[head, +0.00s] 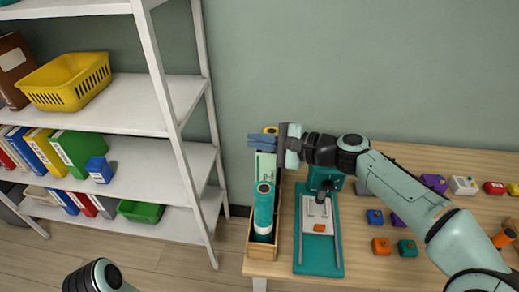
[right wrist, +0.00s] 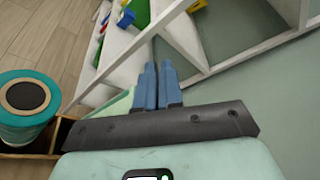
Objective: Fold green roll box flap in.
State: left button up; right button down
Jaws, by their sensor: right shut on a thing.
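The pale green roll box (head: 266,165) stands upright in a narrow wooden bin (head: 249,240) at the table's left end. My right gripper (head: 262,143) is at the top of this box. In the right wrist view its blue fingers (right wrist: 158,88) are close together, shut on what seems to be the box's flap. The flap is mostly hidden by the fingers. A pale green part of the box (right wrist: 118,104) shows left of them. A teal roll (head: 264,205) stands in the bin in front of the box. My left gripper is out of view.
A teal press-like tool (head: 320,255) stands just right of the bin. Several small coloured blocks lie farther right. A white shelf (head: 170,110) with books and baskets stands left. A yellow round thing (head: 271,130) shows behind the gripper.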

jog(key=shift+f, duration=0.2)
jog(key=shift+r, duration=0.15)
jog(key=c, duration=1.4)
grip_release()
jog(key=shift+o, duration=0.2)
